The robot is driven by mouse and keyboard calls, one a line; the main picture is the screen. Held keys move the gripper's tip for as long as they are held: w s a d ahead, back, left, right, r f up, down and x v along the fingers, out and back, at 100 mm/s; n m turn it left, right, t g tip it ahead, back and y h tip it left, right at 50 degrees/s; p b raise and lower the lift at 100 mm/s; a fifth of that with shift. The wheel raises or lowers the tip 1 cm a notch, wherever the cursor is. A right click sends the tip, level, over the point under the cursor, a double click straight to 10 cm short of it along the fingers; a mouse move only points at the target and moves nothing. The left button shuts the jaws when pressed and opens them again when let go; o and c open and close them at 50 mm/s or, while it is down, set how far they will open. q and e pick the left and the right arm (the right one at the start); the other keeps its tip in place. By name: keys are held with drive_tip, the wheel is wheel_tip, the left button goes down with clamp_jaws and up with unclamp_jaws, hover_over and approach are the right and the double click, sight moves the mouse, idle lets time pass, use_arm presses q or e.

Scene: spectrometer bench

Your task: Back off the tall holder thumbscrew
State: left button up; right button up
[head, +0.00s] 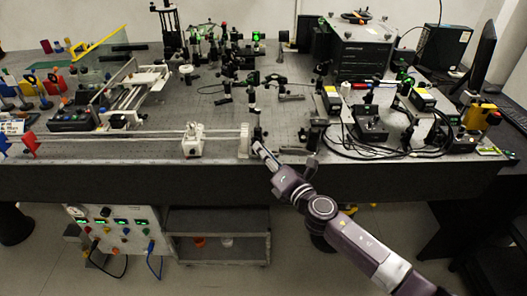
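My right arm reaches in from the lower right, and its gripper (262,150) is at the front edge of the optical bench. The fingertips are at the foot of a tall, dark post holder (257,134), just right of a white block. They look very close to it or touching; I cannot tell which. The thumbscrew is too small to make out, and the gripper may hide it. I cannot tell whether the fingers are open or shut. My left gripper is not in view.
A rail with a white carriage (193,142) runs along the front left, ending at the white block (244,142). Several optics stand behind the holder. Black cables (345,146) and boxes crowd the right. A grey shelf cart (218,222) stands below the bench (120,181).

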drive_tip(key=shift+o, duration=0.7)
drive_tip(key=shift+d, duration=0.1)
drive_tip(key=v, duration=1.2)
